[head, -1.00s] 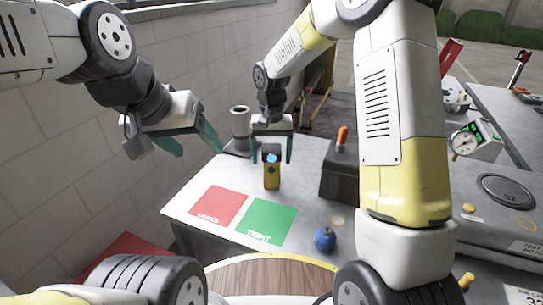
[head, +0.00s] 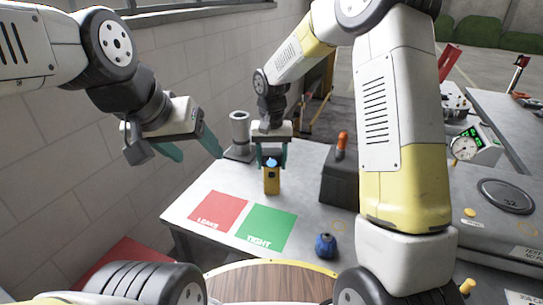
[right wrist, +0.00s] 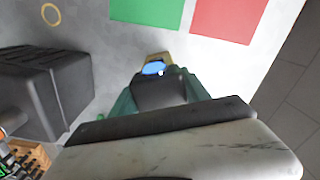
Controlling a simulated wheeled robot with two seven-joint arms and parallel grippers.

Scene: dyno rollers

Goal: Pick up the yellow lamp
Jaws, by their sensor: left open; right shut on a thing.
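The yellow lamp (head: 271,183) stands upright on the grey table, behind the green mat. It has a yellow body, a dark upper part and a blue top. My right gripper (head: 271,160) comes down over it from above and is shut on its upper part. In the right wrist view the lamp's yellow edge and blue lens (right wrist: 154,68) show between the green fingers. Its lower part is hidden there. My left gripper (head: 190,150) is open and empty, in the air left of the table.
A red mat (head: 217,211) and a green mat (head: 265,228) lie in front of the lamp. A grey cylinder (head: 240,133) stands behind it at left. A dark box (head: 340,182) with an orange-topped item stands at right. A blue knob-like object (head: 325,246) lies near the front edge.

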